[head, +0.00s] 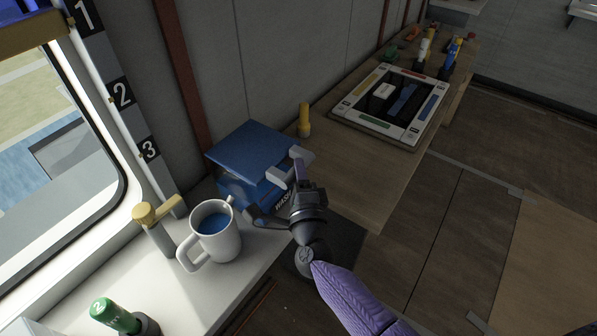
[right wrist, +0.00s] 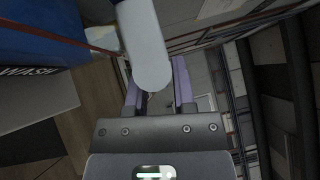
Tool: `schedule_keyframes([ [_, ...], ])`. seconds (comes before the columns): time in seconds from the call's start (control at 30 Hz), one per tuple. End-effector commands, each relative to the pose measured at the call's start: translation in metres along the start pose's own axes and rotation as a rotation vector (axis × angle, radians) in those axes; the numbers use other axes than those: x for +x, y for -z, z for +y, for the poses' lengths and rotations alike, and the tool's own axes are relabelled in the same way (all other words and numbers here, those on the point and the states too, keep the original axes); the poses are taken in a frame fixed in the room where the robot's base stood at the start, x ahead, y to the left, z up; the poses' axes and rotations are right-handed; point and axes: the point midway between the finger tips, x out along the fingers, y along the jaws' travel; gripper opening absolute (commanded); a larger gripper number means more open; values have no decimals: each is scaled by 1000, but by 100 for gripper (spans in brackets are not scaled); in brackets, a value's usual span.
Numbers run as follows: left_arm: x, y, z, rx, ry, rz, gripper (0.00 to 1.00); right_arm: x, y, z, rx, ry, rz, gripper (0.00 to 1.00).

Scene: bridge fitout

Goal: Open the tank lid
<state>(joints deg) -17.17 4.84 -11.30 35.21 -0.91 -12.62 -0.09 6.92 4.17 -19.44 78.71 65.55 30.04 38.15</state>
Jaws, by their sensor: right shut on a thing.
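The blue tank (head: 235,190) stands against the wall at the end of the white counter, with white WASH lettering on its front. Its blue lid (head: 250,145) covers the top; I cannot tell whether it is slightly raised. A pale rounded handle (head: 301,154) sticks out at the lid's right edge. My right gripper (head: 297,170) is shut on this handle. In the right wrist view the handle (right wrist: 146,48) reaches down between the purple fingers (right wrist: 157,90), and part of the blue tank (right wrist: 35,45) shows at the left. My left gripper is out of view.
A white mug (head: 214,240) with blue contents stands close in front of the tank, beside a brass-topped lever (head: 157,215). A green-handled item (head: 115,315) is nearer. A yellow-topped peg (head: 304,120) stands behind the tank. A framed board (head: 390,103) lies on the wooden counter.

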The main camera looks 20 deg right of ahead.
Motion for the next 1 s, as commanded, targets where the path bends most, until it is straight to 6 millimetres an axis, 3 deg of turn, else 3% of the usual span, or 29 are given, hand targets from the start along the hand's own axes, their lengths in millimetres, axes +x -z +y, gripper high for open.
schedule_keyframes([
  [0.4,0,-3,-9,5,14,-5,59,0,0,0,-1,-1,0,0],
  [0.83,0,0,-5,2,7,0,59,0,0,0,-1,-2,0,0],
  [1.0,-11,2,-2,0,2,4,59,1,-1,-7,-14,-13,1,0],
])
